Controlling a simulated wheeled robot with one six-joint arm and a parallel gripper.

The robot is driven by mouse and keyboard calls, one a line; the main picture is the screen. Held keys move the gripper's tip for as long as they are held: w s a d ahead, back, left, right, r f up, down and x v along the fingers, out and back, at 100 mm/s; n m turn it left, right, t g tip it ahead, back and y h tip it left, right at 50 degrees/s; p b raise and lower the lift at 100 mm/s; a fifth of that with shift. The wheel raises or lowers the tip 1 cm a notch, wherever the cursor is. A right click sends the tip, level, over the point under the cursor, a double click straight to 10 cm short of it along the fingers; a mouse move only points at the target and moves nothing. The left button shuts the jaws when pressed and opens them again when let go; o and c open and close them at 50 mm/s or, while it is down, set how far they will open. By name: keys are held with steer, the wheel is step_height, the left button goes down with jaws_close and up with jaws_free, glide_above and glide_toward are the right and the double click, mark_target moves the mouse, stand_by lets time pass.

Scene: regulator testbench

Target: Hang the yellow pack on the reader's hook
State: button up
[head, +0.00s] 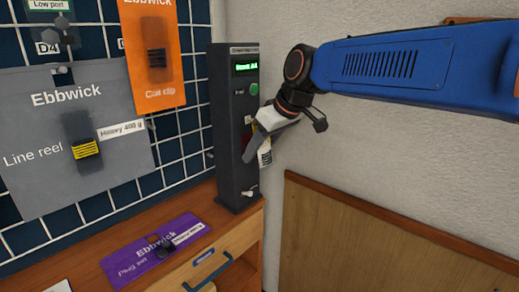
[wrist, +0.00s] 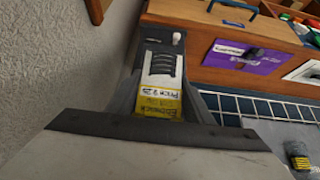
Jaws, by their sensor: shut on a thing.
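The reader (head: 235,110) is a dark upright post with a lit green display and a green button, standing at the table's right end. A small pale hook or peg (head: 250,192) sticks out low on its front; it also shows in the wrist view (wrist: 177,38). My gripper (head: 256,150) is beside the reader's front face, shut on the yellow pack (head: 265,153). In the wrist view the pack (wrist: 158,98) shows a yellow printed band and a white part with dark bars. The pack appears above the peg. Whether it touches the reader is unclear.
A purple Plug set pack (head: 155,252) lies on the wooden table (head: 95,272). Grey Line reel (head: 40,130) and orange Coil clip (head: 155,30) packs hang on the grid at left. A wall stands at right.

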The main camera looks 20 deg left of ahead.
steer(key=o, duration=1.2)
steer(key=v, duration=1.6)
steer(key=d+f+m+t+h, duration=0.1)
steer(key=d+f+m, duration=0.25)
steer(key=d, duration=0.95)
steer(key=s+d+f+m+t+h, duration=0.1)
steer(key=s+d+f+m+h, duration=0.2)
steer(key=d+f, duration=0.65)
steer(key=s+d+f+m, duration=0.3)
steer(key=s+d+f, duration=0.35)
steer(key=d, duration=0.55)
steer(key=s+d+f+m+h, duration=0.1)
steer(key=s+d+f+m, duration=0.1)
steer(key=s+d+f, duration=0.2)
steer(key=s+d+f+m+h, duration=0.1)
steer(key=s+d+f, duration=0.3)
steer(key=f, duration=0.5)
steer(key=shift+s+m, duration=0.3)
steer(key=shift+m, duration=0.15)
